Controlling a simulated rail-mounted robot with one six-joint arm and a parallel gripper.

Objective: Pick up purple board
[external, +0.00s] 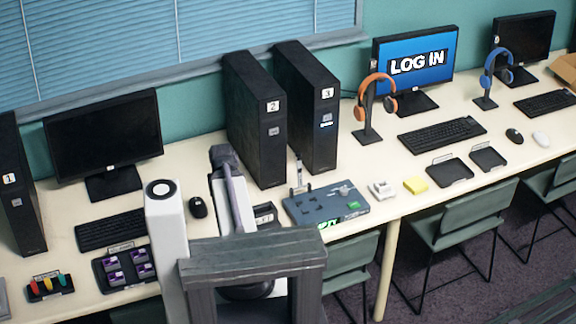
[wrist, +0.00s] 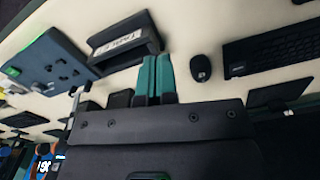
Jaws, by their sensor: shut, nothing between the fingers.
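Several small purple boards (external: 125,265) sit in a black labelled tray (external: 99,280) on the table at the lower left of the external view, left of my arm. No purple board shows in the wrist view. In the wrist view, my gripper (wrist: 155,60) has two teal fingers close together, shut and empty. It points at the table between a dark labelled bin (wrist: 126,43) and a black mouse (wrist: 200,67). I cannot make out the fingers in the external view, where my arm links hide that area.
A keyboard (external: 110,230) lies behind the tray, and a dish of coloured pieces (external: 48,286) stands to its left. Right of my arm are two dark towers (external: 308,110), a grey-blue panel (external: 325,203) and a yellow block (external: 416,185). Little bare table separates them.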

